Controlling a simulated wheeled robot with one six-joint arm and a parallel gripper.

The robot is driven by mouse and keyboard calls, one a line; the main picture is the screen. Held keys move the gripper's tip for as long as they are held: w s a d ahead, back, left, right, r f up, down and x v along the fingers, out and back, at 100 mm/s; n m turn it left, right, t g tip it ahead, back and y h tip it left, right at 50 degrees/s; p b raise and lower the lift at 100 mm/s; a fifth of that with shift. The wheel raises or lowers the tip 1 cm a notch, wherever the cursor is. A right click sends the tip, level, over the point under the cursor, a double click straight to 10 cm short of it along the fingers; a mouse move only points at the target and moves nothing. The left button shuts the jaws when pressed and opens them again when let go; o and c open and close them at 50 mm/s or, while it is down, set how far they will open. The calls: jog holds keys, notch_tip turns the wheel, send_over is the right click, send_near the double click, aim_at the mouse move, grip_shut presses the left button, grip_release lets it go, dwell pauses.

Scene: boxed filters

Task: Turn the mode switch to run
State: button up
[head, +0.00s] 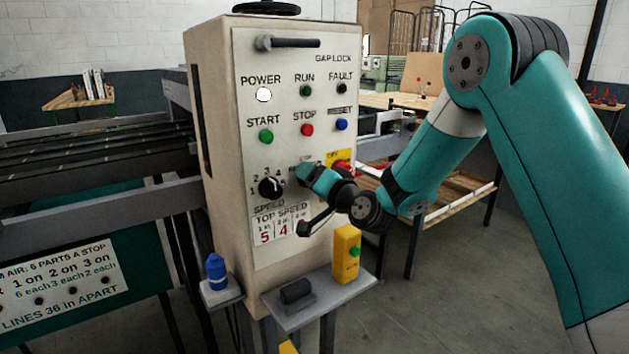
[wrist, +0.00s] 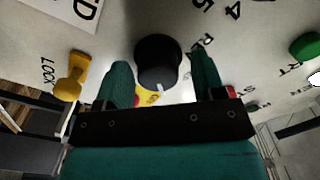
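A black round knob (wrist: 157,52) stands on the pale panel between my fingers in the wrist view; from its place right of the speed dial it appears to be the mode switch. A white mark on its rim points down in that view. A label beside it is partly readable. My gripper (wrist: 162,72) is open, one teal finger on each side of the knob. A gap shows at the right finger; the left finger is very close, and contact is unclear. In the head view my gripper (head: 308,174) reaches the panel and hides the switch.
The cabinet (head: 228,130) carries a black speed dial (head: 270,187), a green start button (head: 266,136), a red stop button (head: 307,130) and a blue reset button (head: 341,125). A yellow lock lever (wrist: 70,77) sticks out left of my fingers. A yellow box (head: 346,254) stands below on a shelf.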

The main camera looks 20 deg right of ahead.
jog(key=b+v, duration=1.4)
jog(key=v, duration=0.3)
jog(key=shift+s, duration=0.2)
